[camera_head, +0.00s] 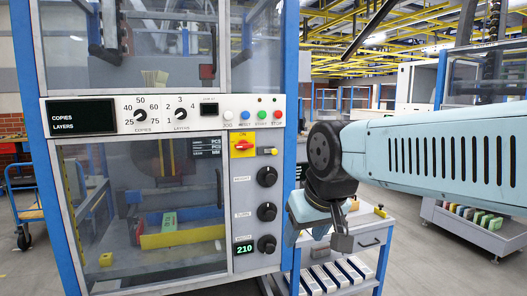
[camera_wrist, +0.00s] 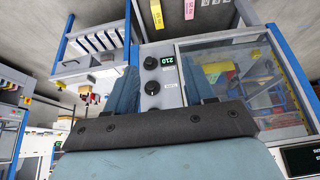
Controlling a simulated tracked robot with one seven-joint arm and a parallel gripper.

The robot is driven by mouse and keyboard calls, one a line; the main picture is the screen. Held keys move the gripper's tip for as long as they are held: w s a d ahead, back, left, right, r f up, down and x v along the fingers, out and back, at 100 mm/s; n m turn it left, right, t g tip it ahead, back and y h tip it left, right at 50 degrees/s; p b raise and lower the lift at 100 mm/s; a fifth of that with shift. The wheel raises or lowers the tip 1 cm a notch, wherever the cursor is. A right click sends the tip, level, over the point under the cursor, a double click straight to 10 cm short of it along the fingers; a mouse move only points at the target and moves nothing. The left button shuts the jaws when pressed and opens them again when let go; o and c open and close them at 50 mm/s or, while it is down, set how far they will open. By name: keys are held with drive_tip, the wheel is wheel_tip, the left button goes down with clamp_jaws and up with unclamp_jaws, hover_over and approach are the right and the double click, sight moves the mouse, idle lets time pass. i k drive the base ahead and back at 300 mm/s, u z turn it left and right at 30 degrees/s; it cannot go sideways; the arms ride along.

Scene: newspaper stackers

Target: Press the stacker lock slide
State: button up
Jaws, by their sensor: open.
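The stacker (camera_head: 140,200) is a blue-framed cabinet with a white control strip and glass windows. I cannot make out the slide there; my gripper body hides part of the panel.
Black knobs (camera_head: 267,177) and a green "210" display (camera_head: 244,249) are on the same panel. Coloured buttons (camera_head: 262,115) line the strip above. A white cart (camera_head: 372,228) stands behind my gripper. A blue trolley (camera_head: 32,205) is at left. Grey floor (camera_head: 440,270) is open at right.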

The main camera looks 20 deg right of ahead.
sight(274, 152)
drive_tip(key=k, duration=0.6)
drive_tip(key=u, duration=0.2)
drive_tip(key=i, duration=1.45)
drive_tip(key=z, duration=0.25)
